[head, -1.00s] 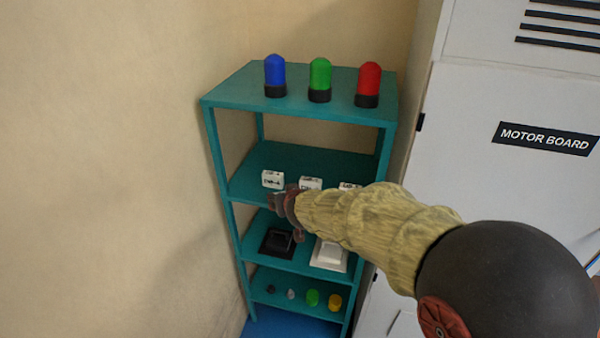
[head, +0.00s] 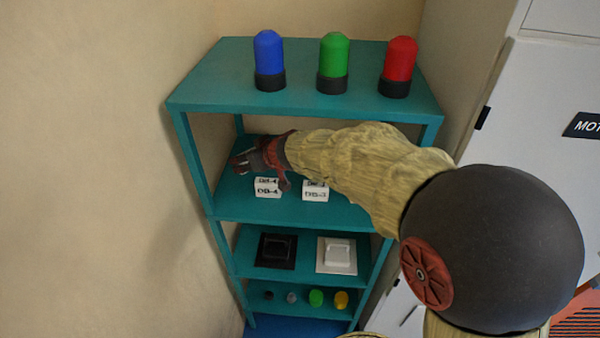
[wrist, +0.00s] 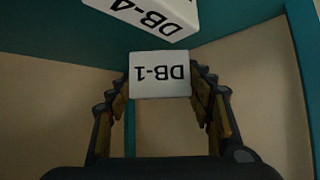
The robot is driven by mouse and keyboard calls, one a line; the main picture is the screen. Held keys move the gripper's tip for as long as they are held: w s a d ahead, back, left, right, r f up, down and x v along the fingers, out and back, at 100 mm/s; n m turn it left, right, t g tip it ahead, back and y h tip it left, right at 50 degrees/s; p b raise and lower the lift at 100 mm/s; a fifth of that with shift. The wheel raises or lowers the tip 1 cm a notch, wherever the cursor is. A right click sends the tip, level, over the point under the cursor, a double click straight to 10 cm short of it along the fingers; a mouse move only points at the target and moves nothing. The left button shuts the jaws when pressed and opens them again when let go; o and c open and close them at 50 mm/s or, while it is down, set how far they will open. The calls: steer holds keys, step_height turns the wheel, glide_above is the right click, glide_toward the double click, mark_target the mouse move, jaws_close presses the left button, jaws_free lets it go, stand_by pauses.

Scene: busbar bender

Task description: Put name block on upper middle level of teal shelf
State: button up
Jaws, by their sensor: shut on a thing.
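The teal shelf (head: 190,160) stands in the corner. Its upper middle level (head: 240,207) bears white name blocks; a left one (head: 268,187) and another (head: 315,190) show in the head view. My gripper (head: 245,163) reaches in over this level from the right, just above and behind the left block. In the wrist view my gripper (wrist: 160,95) is shut on a white name block (wrist: 160,74) marked DB-1. A block marked DB-4 (wrist: 155,14) is close beside it, apparently the left one. The held block is hidden in the head view.
Blue (head: 269,55), green (head: 333,60) and red (head: 399,62) lamps stand on the shelf top, just above my arm. A black switch (head: 276,250) and a white switch (head: 337,255) sit one level lower. A wall is close left, a white cabinet (head: 530,120) right.

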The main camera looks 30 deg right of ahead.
steer(key=s+d, duration=0.2)
steer(key=d, duration=0.2)
steer(key=s+d, duration=0.3)
steer(key=d, duration=0.1)
steer(key=s+d, duration=0.3)
steer(key=d, duration=0.1)
steer(key=shift+b, duration=0.3)
steer(key=shift+f+b, duration=0.7)
steer(key=shift+f, duration=1.05)
steer(key=shift+f+b, duration=0.15)
steer(key=shift+b, duration=0.15)
steer(key=o, duration=1.1)
